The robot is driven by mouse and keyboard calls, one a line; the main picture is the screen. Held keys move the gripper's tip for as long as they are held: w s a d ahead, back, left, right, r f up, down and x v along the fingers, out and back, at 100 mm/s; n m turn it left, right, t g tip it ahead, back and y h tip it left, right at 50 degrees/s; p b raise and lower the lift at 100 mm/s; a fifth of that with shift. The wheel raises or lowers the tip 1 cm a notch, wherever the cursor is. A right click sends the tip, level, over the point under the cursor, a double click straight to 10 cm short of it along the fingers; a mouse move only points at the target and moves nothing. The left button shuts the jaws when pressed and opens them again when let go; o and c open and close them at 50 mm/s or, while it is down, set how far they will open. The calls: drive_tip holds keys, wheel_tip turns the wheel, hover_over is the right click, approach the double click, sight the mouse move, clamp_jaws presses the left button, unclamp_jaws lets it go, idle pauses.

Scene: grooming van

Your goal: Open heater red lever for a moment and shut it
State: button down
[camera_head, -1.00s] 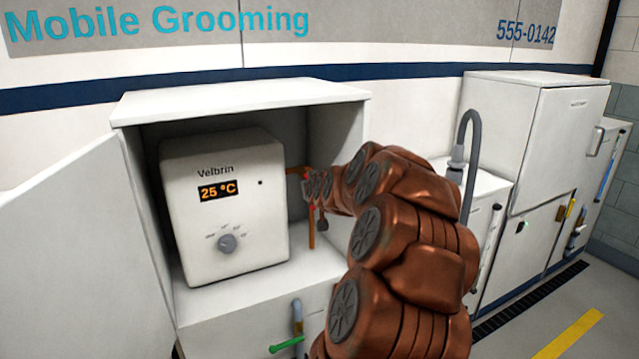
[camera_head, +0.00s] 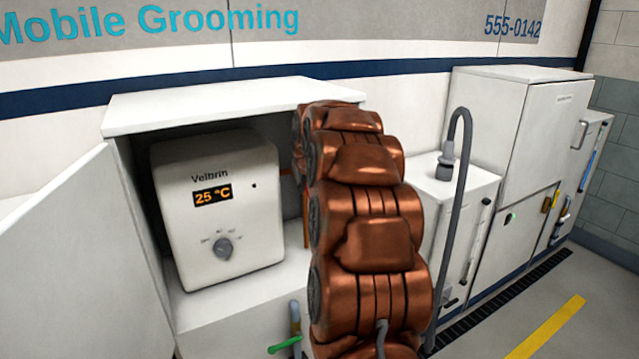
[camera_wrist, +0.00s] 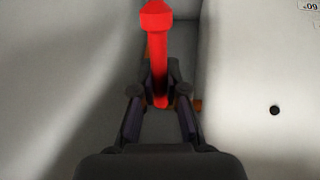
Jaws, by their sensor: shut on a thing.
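The red lever (camera_wrist: 157,55) shows in the wrist view as a bright red handle with a wider end at the top of the picture. My gripper (camera_wrist: 159,92) is shut on the lever, with one dark finger on each side of its lower part. The white Velbrin heater (camera_head: 218,210) stands inside the open cabinet in the head view, its display reading 25 °C. Its side also shows at the right of the wrist view (camera_wrist: 255,70). In the head view my copper arm hides the gripper, the lever and most of the pipe beside the heater.
The cabinet door (camera_head: 75,260) stands open at the left. A green-handled valve (camera_head: 286,344) is low in front of the cabinet. A grey hose (camera_head: 458,190) rises from a white unit (camera_head: 425,195) right of my arm. Open floor lies at the lower right.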

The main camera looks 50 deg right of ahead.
drive_tip(key=shift+w+r, duration=0.1)
drive_tip(key=shift+r, duration=0.05)
idle(0.4)
drive_tip(key=c, duration=1.4)
unclamp_jaws()
drive_tip(key=shift+a, duration=0.1)
drive_tip(key=shift+o, duration=1.1)
drive_tip(key=v, duration=1.2)
